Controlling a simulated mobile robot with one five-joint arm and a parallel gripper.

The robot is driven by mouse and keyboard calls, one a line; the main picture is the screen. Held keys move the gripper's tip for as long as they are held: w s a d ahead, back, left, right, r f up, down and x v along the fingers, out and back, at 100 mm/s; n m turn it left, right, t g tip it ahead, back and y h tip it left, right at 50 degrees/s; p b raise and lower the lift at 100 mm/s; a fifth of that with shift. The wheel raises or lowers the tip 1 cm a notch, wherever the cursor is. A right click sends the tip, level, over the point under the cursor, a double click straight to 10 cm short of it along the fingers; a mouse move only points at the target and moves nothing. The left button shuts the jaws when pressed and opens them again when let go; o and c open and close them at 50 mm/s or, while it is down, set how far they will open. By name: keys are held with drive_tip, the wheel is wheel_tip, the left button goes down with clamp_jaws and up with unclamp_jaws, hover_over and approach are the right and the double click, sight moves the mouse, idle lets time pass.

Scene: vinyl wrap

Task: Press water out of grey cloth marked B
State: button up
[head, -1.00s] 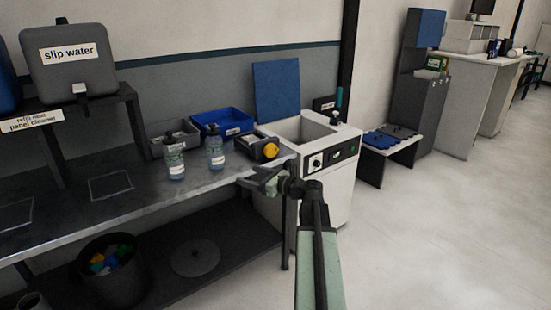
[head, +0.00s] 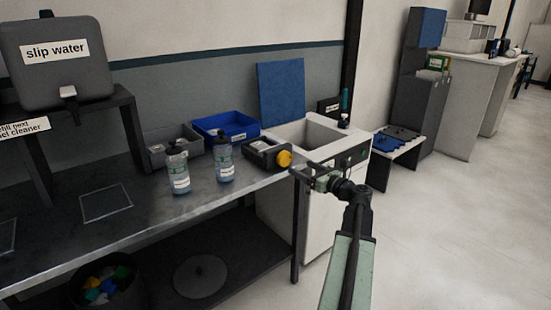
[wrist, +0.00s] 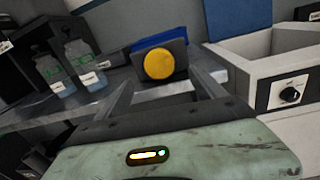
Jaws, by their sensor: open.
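No cloth marked B can be made out in either view. A black box-like device with a round yellow knob (head: 284,158) sits at the right end of the metal bench; the knob faces me in the wrist view (wrist: 159,64). My gripper (head: 305,172) is open and empty, just right of the knob in the head view. In the wrist view my gripper's fingers (wrist: 162,88) stand apart, with the knob beyond and between them. I see no contact. A grey tray (head: 188,158) behind the bottles holds pale items too small to identify.
A white sink cabinet (head: 330,200) adjoins the bench on the right. The floor (head: 450,230) to the right is clear.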

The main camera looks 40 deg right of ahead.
sight(286, 160)
drive_tip(key=w, duration=0.8)
drive_tip(key=shift+w+d, duration=0.15)
drive_tip(key=c, duration=1.2)
drive_tip(key=shift+c, duration=0.8)
drive_tip(key=shift+n, duration=0.3)
drive_tip(key=shift+r+n, duration=0.1)
drive_tip(key=shift+n, duration=1.1)
drive_tip(key=shift+n+p, duration=0.45)
drive_tip(key=shift+n, duration=1.75)
